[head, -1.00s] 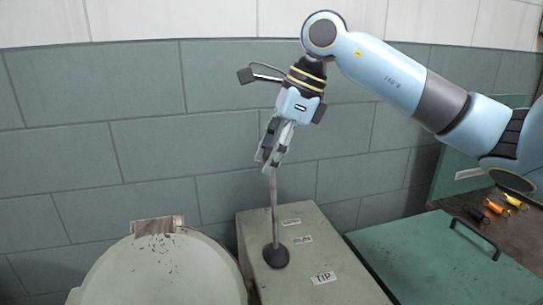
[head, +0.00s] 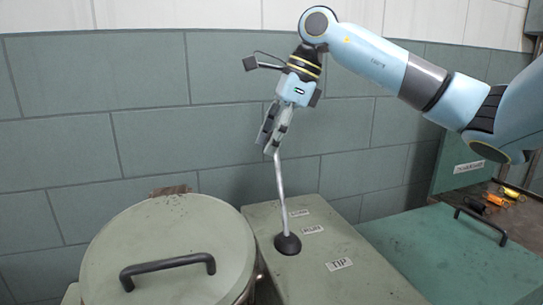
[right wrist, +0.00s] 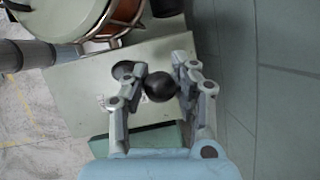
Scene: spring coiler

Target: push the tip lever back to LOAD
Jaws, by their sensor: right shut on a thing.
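The tip lever (head: 280,190) is a thin metal rod rising from a black boot (head: 288,244) on a pale green box. The rod leans to the upper left. Labels beside it read LOAD (head: 298,212), RUN (head: 312,230) and TIP (head: 338,264); the boot sits nearest RUN. My right gripper (head: 271,146) is shut on the lever's top. In the right wrist view the gripper (right wrist: 160,86) has the lever's black ball knob (right wrist: 160,87) between its fingers. The fingers hide the knob in the head view. My left gripper is not in view.
A round lidded drum (head: 165,245) with a black handle (head: 168,268) stands left of the box. A green cover (head: 440,250) with a handle lies right, with several coloured coils (head: 495,199) behind it. A tiled wall (head: 150,120) stands behind.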

